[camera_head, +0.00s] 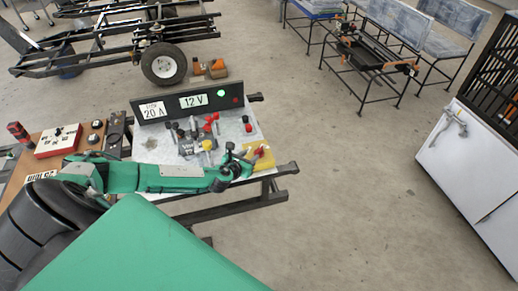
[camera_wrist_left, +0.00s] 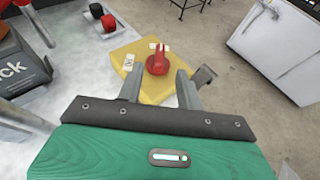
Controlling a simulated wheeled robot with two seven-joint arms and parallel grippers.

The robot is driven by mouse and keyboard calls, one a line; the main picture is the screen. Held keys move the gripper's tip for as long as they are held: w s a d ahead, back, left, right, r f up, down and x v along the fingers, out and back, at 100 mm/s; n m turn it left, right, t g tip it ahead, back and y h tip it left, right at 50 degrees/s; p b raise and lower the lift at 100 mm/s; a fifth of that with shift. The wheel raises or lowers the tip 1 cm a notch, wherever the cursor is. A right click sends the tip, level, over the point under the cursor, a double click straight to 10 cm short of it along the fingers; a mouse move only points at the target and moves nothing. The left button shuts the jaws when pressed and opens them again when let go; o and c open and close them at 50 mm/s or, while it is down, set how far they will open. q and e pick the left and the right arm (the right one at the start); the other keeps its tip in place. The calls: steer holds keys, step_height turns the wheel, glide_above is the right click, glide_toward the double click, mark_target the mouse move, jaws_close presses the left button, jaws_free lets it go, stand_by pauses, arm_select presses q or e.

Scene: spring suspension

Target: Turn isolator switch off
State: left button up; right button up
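The isolator switch is a red knob (camera_wrist_left: 158,62) on a yellow box (camera_wrist_left: 127,48), with small white marks by the knob and a white label to its left. In the head view the yellow box (camera_head: 266,161) sits at the right front corner of the bench, partly hidden by my gripper. My left gripper (camera_wrist_left: 158,80) is open, its two grey fingers apart on either side of the knob in the wrist view. I cannot tell if they touch it. In the head view my left gripper (camera_head: 243,163) is right beside the box. My right gripper is not in view.
A black panel (camera_head: 170,110) with "20 A" and "12 V" labels and a lit green lamp stands behind. Red and black terminals (camera_wrist_left: 108,22) and a dark battery-like block (camera_wrist_left: 20,65) lie left of the box. A white cabinet (camera_head: 470,165) stands far right; open floor lies between.

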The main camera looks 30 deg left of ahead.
mark_target(259, 149)
arm_select(q)
steer(key=x, duration=0.8)
steer(key=shift+w+f, duration=0.1)
steer(key=shift+w, duration=0.3)
jaws_close()
